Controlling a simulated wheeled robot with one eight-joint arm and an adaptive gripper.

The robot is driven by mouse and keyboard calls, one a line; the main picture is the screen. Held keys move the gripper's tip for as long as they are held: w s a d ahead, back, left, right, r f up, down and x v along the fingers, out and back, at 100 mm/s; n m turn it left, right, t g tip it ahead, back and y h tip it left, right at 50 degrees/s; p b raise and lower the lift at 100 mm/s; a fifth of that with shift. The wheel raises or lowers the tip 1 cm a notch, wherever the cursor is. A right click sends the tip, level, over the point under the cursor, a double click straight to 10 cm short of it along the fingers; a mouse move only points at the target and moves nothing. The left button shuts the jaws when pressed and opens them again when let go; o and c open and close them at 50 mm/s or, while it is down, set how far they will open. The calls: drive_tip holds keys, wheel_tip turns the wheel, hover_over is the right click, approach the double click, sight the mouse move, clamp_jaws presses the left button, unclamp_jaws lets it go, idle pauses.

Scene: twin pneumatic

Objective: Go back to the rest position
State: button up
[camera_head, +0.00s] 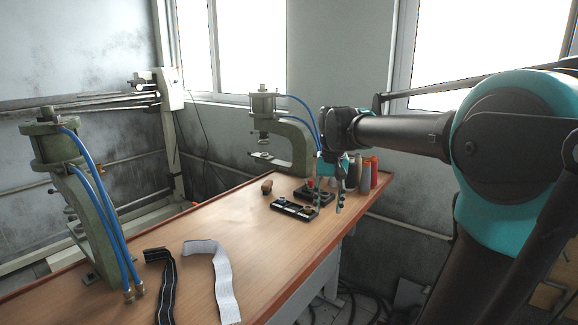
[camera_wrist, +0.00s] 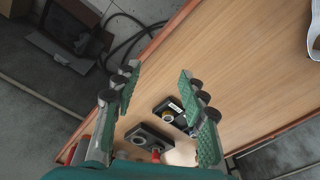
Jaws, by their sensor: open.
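My gripper (camera_head: 328,196) hangs from my arm above the right part of the wooden table (camera_head: 215,225) in the head view. In the wrist view my gripper (camera_wrist: 165,95) has its two green fingers spread wide with nothing between them. Beyond and below the fingers lie two black trays on the table, the front tray (camera_head: 294,209) and the rear tray (camera_head: 314,192).
Two green presses with blue hoses stand on the table, one at the left (camera_head: 80,190) and one at the back (camera_head: 298,140). Thread spools (camera_head: 365,174) stand at the far right edge. A black strap (camera_head: 161,280) and a white strap (camera_head: 222,280) lie at the front. A small brown object (camera_head: 267,187) sits mid-table.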

drive_tip(key=s+d+f+t, duration=0.1)
drive_tip(key=s+d+f, duration=0.1)
drive_tip(key=s+f, duration=0.3)
drive_tip(key=s+d+f+t, duration=0.1)
drive_tip(key=s+d+f, duration=0.2)
drive_tip(key=s+f, duration=0.3)
drive_tip(key=s+d+f+n+t, duration=0.1)
drive_tip(key=s+f, duration=0.4)
drive_tip(key=f, duration=0.7)
drive_tip(key=shift+s+d, duration=0.2)
drive_tip(key=shift+d, duration=0.65)
